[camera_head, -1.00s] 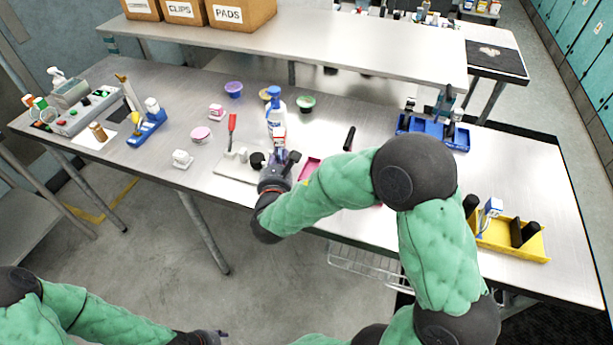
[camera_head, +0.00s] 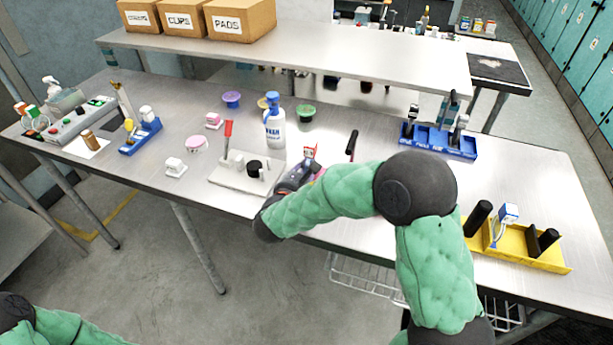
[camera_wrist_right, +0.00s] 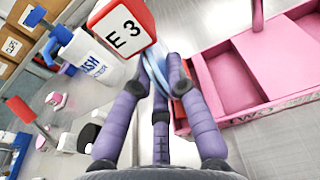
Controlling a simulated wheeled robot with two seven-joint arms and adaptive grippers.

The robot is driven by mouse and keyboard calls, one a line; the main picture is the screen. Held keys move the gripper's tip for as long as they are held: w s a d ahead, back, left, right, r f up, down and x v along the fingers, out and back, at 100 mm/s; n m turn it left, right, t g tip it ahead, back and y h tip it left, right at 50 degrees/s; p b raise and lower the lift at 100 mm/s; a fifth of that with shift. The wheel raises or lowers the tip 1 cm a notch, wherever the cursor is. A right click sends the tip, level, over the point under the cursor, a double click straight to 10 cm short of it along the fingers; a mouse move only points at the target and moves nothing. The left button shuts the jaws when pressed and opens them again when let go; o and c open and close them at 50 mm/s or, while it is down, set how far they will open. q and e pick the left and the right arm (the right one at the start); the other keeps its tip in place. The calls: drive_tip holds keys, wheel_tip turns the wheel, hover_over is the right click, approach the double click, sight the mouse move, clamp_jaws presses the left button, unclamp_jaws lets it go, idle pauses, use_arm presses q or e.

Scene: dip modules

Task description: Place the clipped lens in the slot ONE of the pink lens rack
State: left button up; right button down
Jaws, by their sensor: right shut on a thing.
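My right gripper (camera_wrist_right: 162,80) is shut on the clipped lens. Its red and white clip (camera_wrist_right: 122,28), marked "E 3", sticks up above the fingers in the right wrist view, and a bluish lens edge (camera_wrist_right: 156,72) shows between the fingertips. In the head view the clip (camera_head: 310,151) is above the table by my right gripper (camera_head: 303,171). The pink lens rack (camera_wrist_right: 215,82) is just right of the fingers in the wrist view, with open compartments; the lens is outside them. In the head view my right arm hides most of the rack. My left gripper is out of view.
A white board (camera_head: 230,180) with a red-handled tool (camera_head: 227,137) and black knob lies left of the gripper. A wash bottle (camera_head: 274,128) stands behind. A blue rack (camera_head: 440,140) and a yellow tray (camera_head: 545,262) are to the right.

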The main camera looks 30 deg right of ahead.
drive_tip(key=shift+f, duration=1.1)
drive_tip(key=shift+f+b, duration=0.15)
drive_tip(key=shift+b, duration=0.2)
drive_tip(key=c, duration=1.6)
unclamp_jaws()
drive_tip(key=shift+o, duration=0.5)
